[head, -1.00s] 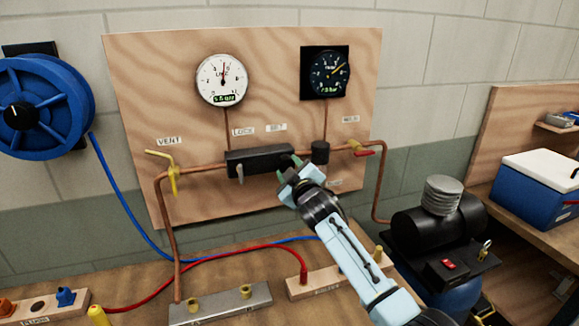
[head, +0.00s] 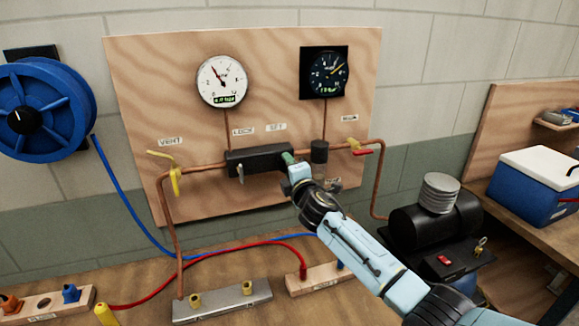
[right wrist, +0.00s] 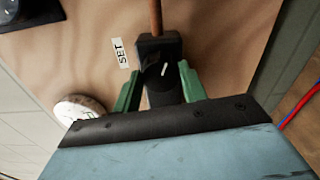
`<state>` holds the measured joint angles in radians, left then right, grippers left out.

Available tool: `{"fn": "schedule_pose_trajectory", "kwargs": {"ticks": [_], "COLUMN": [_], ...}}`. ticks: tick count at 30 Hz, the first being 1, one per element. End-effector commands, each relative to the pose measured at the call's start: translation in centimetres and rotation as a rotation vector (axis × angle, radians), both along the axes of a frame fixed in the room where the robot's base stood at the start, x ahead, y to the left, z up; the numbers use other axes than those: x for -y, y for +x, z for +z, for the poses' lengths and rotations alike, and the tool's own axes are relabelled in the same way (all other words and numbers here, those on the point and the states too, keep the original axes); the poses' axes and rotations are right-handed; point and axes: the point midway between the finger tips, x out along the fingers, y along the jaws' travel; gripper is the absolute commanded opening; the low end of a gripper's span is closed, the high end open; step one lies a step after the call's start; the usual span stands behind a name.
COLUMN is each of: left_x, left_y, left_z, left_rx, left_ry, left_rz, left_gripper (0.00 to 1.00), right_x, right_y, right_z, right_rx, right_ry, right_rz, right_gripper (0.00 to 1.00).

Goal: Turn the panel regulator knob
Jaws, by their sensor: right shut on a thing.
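The black regulator block (head: 262,160) sits on the copper pipe across the wooden panel, below the SET label (head: 276,127). Its black knob (right wrist: 156,72) shows in the right wrist view with a white pointer mark, between my green fingers. My right gripper (head: 287,158) is shut on this knob at the block's right end, and it hides the knob in the head view. In the head view, the white line gauge (head: 222,81) above has its needle pointing up and left. The black gauge (head: 324,72) has a yellow needle pointing up and right. My left gripper is not in view.
A yellow vent handle (head: 172,168) is at the pipe's left and a red-handled valve (head: 361,150) at its right. A blue hose reel (head: 48,108) hangs on the left. A compressor (head: 437,222) stands right of my arm. Hoses cross the bench in front.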

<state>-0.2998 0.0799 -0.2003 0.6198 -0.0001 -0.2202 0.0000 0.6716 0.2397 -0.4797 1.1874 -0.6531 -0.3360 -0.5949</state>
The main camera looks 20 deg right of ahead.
Motion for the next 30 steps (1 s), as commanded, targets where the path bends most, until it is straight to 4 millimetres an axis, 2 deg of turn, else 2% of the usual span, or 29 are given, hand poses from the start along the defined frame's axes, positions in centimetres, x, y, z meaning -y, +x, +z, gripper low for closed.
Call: {"fn": "schedule_pose_trajectory", "kwargs": {"ticks": [18, 30], "left_x": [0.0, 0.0], "left_y": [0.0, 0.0], "left_z": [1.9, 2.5], "left_rx": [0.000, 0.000], "left_ry": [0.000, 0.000], "left_rz": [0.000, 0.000], "left_gripper": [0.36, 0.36], "right_x": [0.0, -0.1], "right_y": [0.0, 0.0], "right_z": [0.3, 0.3], "right_rx": [0.020, 0.026], "right_ry": [-0.546, -0.721], "right_rz": [-0.001, -0.001], "right_gripper": [0.19, 0.19]}}
